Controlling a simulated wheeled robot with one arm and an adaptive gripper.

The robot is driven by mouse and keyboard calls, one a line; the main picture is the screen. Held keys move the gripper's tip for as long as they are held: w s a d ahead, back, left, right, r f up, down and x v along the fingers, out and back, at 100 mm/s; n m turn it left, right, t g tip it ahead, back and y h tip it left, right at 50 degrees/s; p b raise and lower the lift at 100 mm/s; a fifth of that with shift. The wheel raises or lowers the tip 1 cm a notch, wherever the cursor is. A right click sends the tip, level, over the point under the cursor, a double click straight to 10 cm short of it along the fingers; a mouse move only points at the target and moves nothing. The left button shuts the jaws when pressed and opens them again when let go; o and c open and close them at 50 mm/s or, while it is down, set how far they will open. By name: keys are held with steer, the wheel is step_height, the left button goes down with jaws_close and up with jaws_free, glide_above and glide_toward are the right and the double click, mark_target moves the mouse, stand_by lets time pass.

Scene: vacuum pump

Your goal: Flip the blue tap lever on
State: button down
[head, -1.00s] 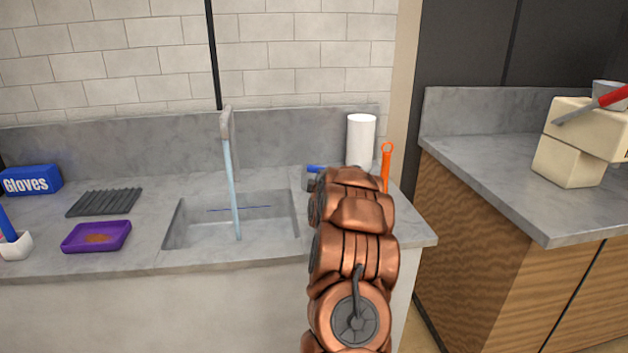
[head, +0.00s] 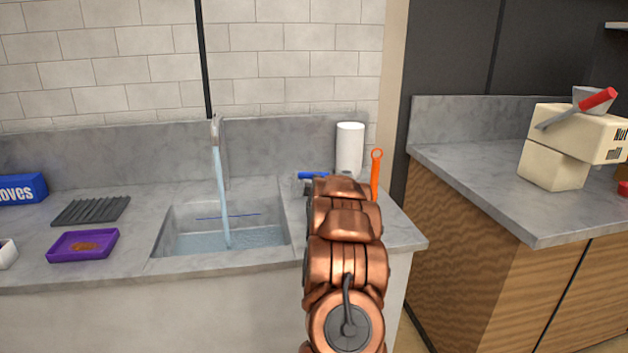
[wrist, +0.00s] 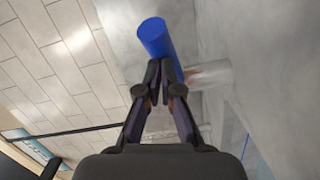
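The blue tap lever (head: 313,175) shows at the back right of the sink, just left of my arm. In the wrist view the lever (wrist: 153,38) is a blue cylinder running behind my fingertips. My gripper (wrist: 160,68) has its two fingertips close together at the lever; I cannot tell whether they touch it. In the head view my copper arm hides the gripper. The grey faucet (head: 216,132) stands behind the sink (head: 160,238), with a stream of water (head: 221,190) falling from it. Water covers the basin floor.
A white roll (head: 349,150) and an orange tool (head: 375,175) stand just beyond my arm. A purple tray (head: 62,255), a dark ribbed rack (head: 92,210) and a blue gloves box (head: 22,190) are on the left. Another counter (head: 480,185) with a cream machine (head: 553,165) is at the right.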

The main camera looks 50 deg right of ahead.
steer(key=shift+s+d+r, duration=0.35)
steer(key=shift+d+r, duration=0.15)
steer(key=shift+r, duration=0.65)
steer(key=c, duration=1.9)
jaws_free()
step_height(320, 180, up, 2)
steer(key=shift+d+r, duration=0.15)
steer(key=o, duration=0.9)
steer(key=r, duration=0.2)
steer(key=shift+w+d+r, duration=0.15)
steer(key=shift+d+r, duration=0.15)
steer(key=shift+d, duration=0.05)
steer(key=r, duration=0.1)
steer(key=a+r, duration=0.1)
steer(key=shift+r, duration=0.35)
jaws_close()
steer(key=shift+w+a+r, duration=0.2)
steer(key=shift+a+r, duration=0.05)
steer(key=shift+a, duration=0.2)
steer(key=shift+f, duration=0.1)
